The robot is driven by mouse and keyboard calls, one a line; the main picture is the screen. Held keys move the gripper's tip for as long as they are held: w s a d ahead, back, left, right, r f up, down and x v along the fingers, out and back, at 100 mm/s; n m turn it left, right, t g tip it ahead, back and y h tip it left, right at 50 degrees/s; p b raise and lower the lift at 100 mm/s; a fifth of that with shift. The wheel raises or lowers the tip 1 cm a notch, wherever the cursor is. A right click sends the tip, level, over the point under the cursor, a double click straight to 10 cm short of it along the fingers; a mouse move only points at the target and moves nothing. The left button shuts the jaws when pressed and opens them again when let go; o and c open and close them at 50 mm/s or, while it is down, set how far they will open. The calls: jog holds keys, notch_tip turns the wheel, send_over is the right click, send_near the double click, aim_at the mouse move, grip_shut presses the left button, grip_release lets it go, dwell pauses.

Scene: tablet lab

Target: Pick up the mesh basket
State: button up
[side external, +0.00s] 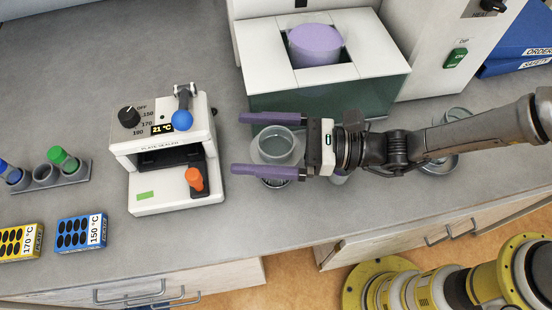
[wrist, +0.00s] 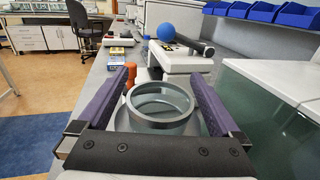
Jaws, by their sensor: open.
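My gripper (side external: 237,143) is open, its two purple fingers pointing left over the bench. Between the fingers stands a clear round vessel with a grey rim (side external: 276,146); it also shows in the wrist view (wrist: 160,104), between the fingers (wrist: 161,70). Both fingers appear apart from its wall. It sits on or in a wider pale round piece, and a dark, mesh-like edge (side external: 276,183) shows below the near finger. I take this stack to be the mesh basket, but cannot tell which part is mesh. Its lower part is mostly hidden.
A plate sealer (side external: 165,150) with an orange-knobbed part stands to the left. A green-glass bath with a purple lid (side external: 316,44) is close behind my gripper. A metal bowl (side external: 440,164) lies behind my arm. Yellow (side external: 20,242) and blue (side external: 81,232) blocks sit at left. The bench's front edge is near.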

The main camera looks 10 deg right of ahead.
grip_shut()
dwell(0.4)
jog(key=shift+r, duration=0.15)
